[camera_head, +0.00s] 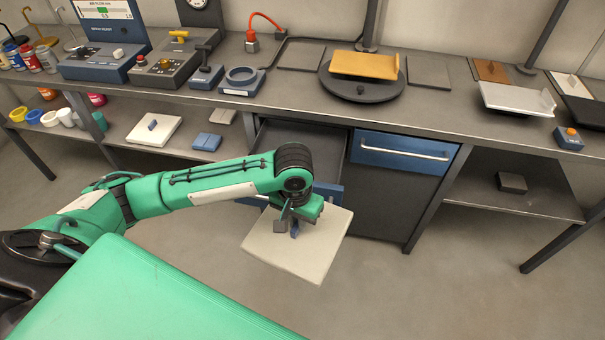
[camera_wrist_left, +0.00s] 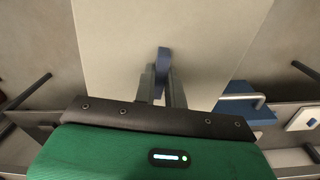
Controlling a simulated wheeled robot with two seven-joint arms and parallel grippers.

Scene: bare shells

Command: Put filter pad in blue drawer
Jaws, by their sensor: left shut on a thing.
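My left gripper (camera_head: 294,226) is shut on the blue grip of a pale square filter pad (camera_head: 320,255), holding it tilted in the air in front of the bench. In the left wrist view the gripper (camera_wrist_left: 162,85) has a finger on each side of the blue grip (camera_wrist_left: 163,58), with the pad (camera_wrist_left: 115,40) beyond. An open drawer (camera_head: 300,138) with a blue front (camera_head: 330,194) is behind the arm, partly hidden by it. To its right is a shut blue drawer (camera_head: 404,153) with a silver handle. My right gripper is out of view.
A similar pale pad (camera_head: 145,134) and a blue block (camera_head: 206,142) lie on the lower left shelf. On the bench (camera_head: 320,105) are an orange tray (camera_head: 365,64) on a round stand, a silver tray (camera_head: 515,99) and control boxes. The floor ahead is clear.

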